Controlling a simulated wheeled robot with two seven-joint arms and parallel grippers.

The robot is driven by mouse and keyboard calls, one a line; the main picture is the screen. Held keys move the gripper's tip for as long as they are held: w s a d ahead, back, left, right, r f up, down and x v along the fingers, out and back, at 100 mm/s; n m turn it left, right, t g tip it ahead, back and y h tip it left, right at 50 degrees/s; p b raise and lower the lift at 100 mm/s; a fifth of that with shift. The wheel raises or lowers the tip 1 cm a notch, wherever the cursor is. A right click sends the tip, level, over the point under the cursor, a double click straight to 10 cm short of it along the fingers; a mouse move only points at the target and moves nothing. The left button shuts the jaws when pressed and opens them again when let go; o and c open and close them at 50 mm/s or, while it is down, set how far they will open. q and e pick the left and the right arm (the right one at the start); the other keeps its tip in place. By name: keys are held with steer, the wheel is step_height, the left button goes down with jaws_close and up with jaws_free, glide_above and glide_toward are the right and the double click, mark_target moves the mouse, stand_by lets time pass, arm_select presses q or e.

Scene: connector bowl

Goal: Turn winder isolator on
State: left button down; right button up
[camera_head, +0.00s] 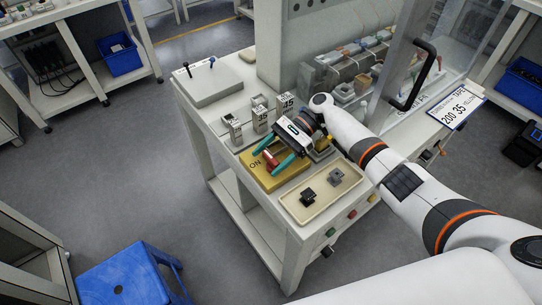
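The winder isolator is a yellow box (287,180) on the white bench, with a red switch knob (270,158) on top. The word "ON" is printed on the yellow face, left of the knob. My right gripper (263,160) reaches over the box from the right. Its two teal fingers are spread apart, one on each side of the red knob. I cannot tell whether either finger touches the knob. The gripper body hides the back part of the box. My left gripper is not in view.
A beige tray (295,206) with two small dark connectors sits right in front of the box. Several labelled blocks (260,118) stand behind it. A machine with a clear guard and black handle (418,76) rises at the back right. A blue stool (122,277) stands on the floor.

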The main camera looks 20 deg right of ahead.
mark_target(271, 157)
steer(key=shift+o, duration=0.8)
step_height(271, 157, up, 10)
steer(key=shift+r, duration=0.1)
stand_by(0.3)
